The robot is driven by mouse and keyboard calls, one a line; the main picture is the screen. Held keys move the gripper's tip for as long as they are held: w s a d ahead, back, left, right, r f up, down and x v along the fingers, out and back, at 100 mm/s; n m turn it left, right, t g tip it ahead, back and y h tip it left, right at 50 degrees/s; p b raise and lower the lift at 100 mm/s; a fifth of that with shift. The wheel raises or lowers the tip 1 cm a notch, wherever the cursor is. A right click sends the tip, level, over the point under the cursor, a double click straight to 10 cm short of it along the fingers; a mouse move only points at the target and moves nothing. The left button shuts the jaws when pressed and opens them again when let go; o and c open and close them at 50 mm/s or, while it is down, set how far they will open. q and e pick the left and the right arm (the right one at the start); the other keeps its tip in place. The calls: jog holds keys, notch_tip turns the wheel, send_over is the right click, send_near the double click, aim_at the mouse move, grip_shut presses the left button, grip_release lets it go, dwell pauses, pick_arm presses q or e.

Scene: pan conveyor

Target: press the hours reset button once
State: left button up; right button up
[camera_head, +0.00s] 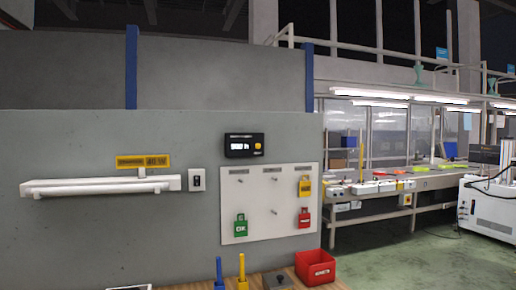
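The hours meter (244,145) is a black box on the grey wall, near the middle of the head view. Its small lit display (240,147) shows white characters, too small to read fully. A round yellow button (257,146) is at the right of the display. I take it to be the reset button; its label is too small to read. Nothing covers the meter or the button. Neither of my grippers shows in this view.
A white tube lamp (100,187) with a yellow label (143,161) and a wall switch (198,180) are left of the meter. Below it, a white board (268,200) carries green, yellow and red tags. A red bin (315,267) stands on the wooden surface below.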

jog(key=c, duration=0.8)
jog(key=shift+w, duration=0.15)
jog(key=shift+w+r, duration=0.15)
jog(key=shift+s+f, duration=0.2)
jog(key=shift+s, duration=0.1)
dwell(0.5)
